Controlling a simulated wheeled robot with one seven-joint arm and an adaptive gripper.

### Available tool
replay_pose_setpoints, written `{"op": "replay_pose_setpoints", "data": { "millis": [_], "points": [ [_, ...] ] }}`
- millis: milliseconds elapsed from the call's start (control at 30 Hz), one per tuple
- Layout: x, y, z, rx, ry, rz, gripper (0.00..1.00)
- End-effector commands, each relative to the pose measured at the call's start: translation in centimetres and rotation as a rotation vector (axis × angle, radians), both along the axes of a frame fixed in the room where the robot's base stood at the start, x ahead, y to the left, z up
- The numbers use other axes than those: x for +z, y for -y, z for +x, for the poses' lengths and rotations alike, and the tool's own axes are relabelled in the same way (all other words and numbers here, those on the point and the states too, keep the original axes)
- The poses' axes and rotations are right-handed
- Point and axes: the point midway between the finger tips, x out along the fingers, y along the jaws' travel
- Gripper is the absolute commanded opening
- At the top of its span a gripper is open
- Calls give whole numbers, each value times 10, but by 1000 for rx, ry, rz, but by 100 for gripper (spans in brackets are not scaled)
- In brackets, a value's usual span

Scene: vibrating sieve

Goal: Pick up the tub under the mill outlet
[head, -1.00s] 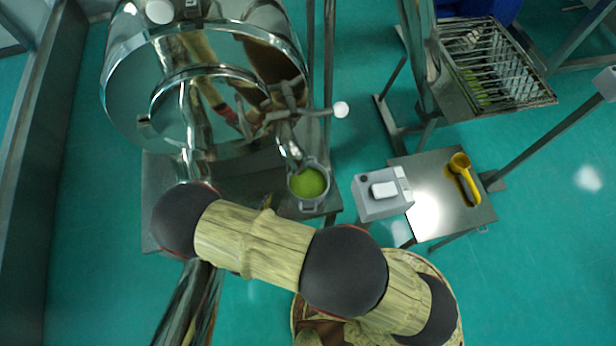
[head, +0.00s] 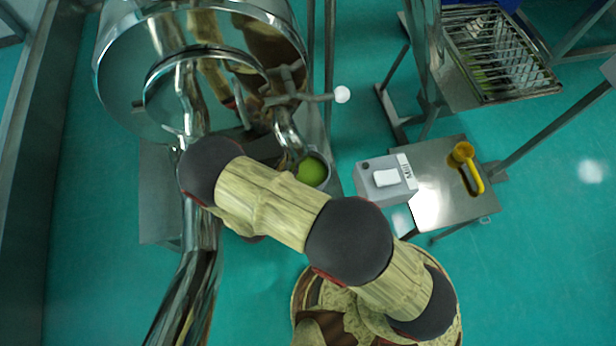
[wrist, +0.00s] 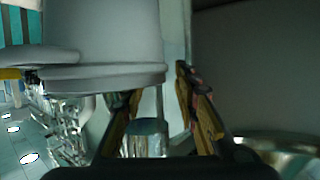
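The grey tub (head: 327,165) with green contents stands below the shiny mill outlet (head: 287,130) in the head view. My arm covers its near left side. In the wrist view, a large pale grey rounded body with a rim, which looks like the tub (wrist: 100,76), fills the upper left close to the camera. My gripper (wrist: 155,82) is open, its two yellow-and-black fingers spread near the right end of that rim. I cannot tell whether a finger touches it. In the head view my gripper is hidden behind my arm.
The polished mill drum (head: 200,80) rises behind the tub. A grey control box (head: 385,180) stands right of the tub. Beyond it, a steel table (head: 425,205) carries a yellow scoop (head: 470,170). A wire rack (head: 500,55) is at the upper right.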

Motion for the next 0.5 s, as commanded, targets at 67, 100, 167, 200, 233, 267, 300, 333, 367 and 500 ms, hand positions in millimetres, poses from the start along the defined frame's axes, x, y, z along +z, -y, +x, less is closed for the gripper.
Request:
{"op": "replay_pose_setpoints", "data": {
  "millis": [67, 100, 167, 200, 233, 267, 300, 333, 367, 500],
  "points": [
    [0, 0, 1, 1, 0, 0, 30],
    [0, 0, 1, 1, 0, 0, 30],
    [0, 0, 1, 1, 0, 0, 30],
    [0, 0, 1, 1, 0, 0, 30],
    [0, 0, 1, 1, 0, 0, 29],
    [0, 0, 1, 1, 0, 0, 28],
    [0, 0, 1, 1, 0, 0, 25],
    [0, 0, 1, 1, 0, 0, 24],
    [0, 0, 1, 1, 0, -1, 22],
    [0, 0, 1, 1, 0, -1, 14]
  ]
}}
